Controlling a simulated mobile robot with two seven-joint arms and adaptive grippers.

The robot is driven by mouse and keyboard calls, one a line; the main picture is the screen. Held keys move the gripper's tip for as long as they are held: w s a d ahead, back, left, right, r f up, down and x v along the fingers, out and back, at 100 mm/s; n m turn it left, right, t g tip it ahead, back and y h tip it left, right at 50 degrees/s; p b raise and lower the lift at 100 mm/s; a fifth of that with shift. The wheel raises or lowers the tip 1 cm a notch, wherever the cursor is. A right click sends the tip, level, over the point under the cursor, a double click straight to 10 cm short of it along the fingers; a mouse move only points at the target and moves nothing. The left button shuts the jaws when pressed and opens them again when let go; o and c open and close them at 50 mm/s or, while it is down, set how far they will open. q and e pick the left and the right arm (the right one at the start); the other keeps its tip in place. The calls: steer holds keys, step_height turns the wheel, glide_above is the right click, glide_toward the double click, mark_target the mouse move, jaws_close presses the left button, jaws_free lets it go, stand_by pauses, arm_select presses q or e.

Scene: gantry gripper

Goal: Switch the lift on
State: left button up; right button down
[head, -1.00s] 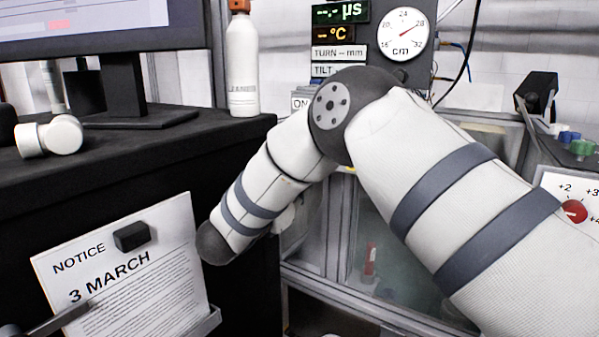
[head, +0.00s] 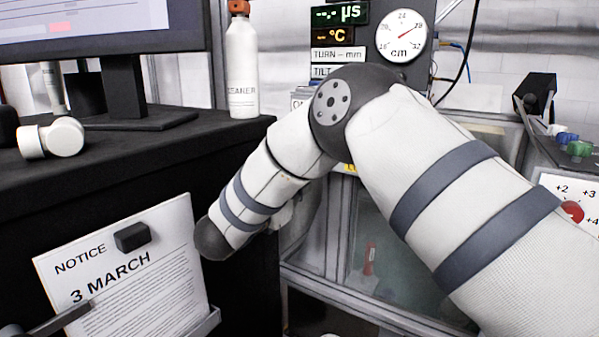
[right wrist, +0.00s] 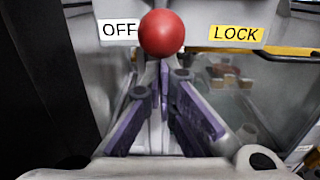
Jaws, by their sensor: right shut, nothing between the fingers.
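The red ball knob (right wrist: 162,33) of the lever shows at the top of the right wrist view, between a white OFF label (right wrist: 118,32) and a yellow LOCK label (right wrist: 236,34). My right gripper (right wrist: 163,82) is shut and empty, with its fingertips just below the knob in the picture. I cannot tell whether they touch it. In the head view my right arm hides the knob and gripper. A white label (head: 298,104), partly covered by my arm, shows at the panel's left edge. My left gripper is not in view.
A black cabinet (head: 150,165) with a monitor (head: 110,25) and a white bottle (head: 242,65) stands at left. A notice (head: 130,275) is in front of it. The panel's round cm dial (head: 402,36) is above my arm. A glass-fronted enclosure (head: 395,240) lies behind.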

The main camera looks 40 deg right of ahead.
steer(key=shift+r+p, duration=0.8)
steer(key=shift+r, duration=2.45)
steer(key=shift+f, duration=0.15)
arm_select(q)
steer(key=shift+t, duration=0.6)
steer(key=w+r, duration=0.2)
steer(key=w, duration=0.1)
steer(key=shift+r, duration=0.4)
arm_select(e)
steer(key=f+v, duration=0.1)
steer(key=v, duration=0.8)
steer(key=shift+f, duration=0.15)
